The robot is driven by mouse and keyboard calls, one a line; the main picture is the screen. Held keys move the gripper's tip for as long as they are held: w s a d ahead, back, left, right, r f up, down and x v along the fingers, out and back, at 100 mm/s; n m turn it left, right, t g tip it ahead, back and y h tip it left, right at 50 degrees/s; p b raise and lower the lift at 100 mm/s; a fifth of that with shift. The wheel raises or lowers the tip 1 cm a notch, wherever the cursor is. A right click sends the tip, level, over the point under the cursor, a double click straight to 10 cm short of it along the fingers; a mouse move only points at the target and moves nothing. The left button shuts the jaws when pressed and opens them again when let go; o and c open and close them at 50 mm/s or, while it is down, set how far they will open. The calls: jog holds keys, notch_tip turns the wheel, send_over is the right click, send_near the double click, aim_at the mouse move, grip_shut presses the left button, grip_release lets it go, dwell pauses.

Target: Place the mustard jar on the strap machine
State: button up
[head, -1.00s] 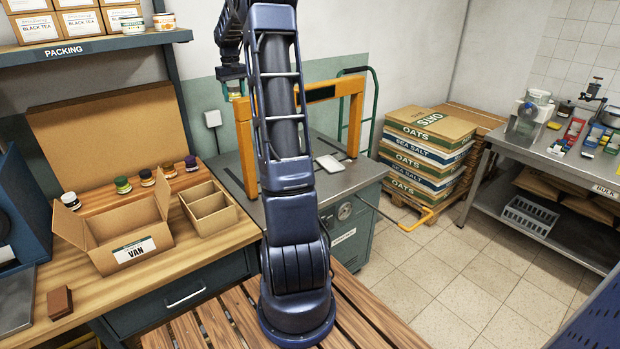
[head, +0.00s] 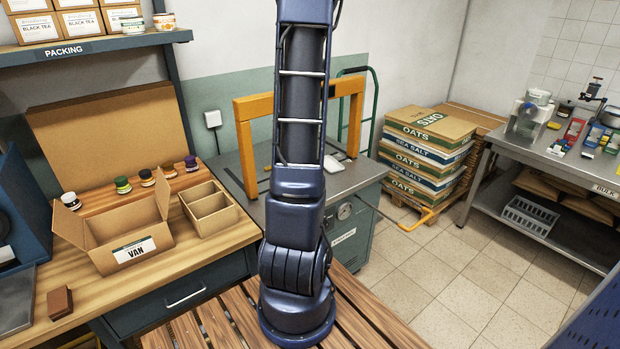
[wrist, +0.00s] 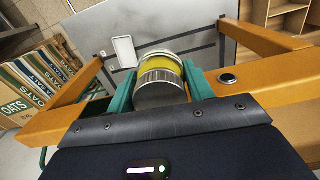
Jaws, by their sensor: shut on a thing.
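The mustard jar (wrist: 160,80) has a silver lid and a yellow band and shows in the wrist view. My gripper (wrist: 162,88) is shut on it, with a green finger on each side. The strap machine has a grey metal top (head: 258,182) and an orange arch (head: 243,140); the arch also shows in the wrist view (wrist: 265,87). In the wrist view the jar is over the grey top, close to the arch; I cannot tell its height above the top. In the head view my arm hides the gripper and the jar.
An open VAN box (head: 130,235), a divided carton (head: 210,208) and several small jars are on the packing bench to the left. Stacked oats and sea salt sacks (head: 425,150) stand right of the machine.

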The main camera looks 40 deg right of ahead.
jog(key=s+f, duration=0.5)
jog(key=f, duration=0.7)
jog(key=s+a+f+m, duration=0.1)
jog(key=s+f, duration=0.4)
jog(key=f, duration=0.7)
jog(key=s+f, duration=0.5)
jog(key=f, duration=0.7)
jog(key=w, duration=1.6)
jog(key=shift+w+a+f, duration=0.1)
jog(key=shift+a+f, duration=0.05)
jog(key=shift+a, duration=0.05)
jog(key=shift+w+f, duration=0.25)
jog(key=shift+f, duration=0.65)
jog(key=shift+w+f, duration=0.2)
jog(key=shift+f, duration=0.7)
jog(key=o, duration=1.1)
jog(key=shift+f, duration=0.1)
jog(key=shift+c, duration=0.2)
jog(key=shift+o, duration=0.2)
jog(key=shift+r, duration=2.9)
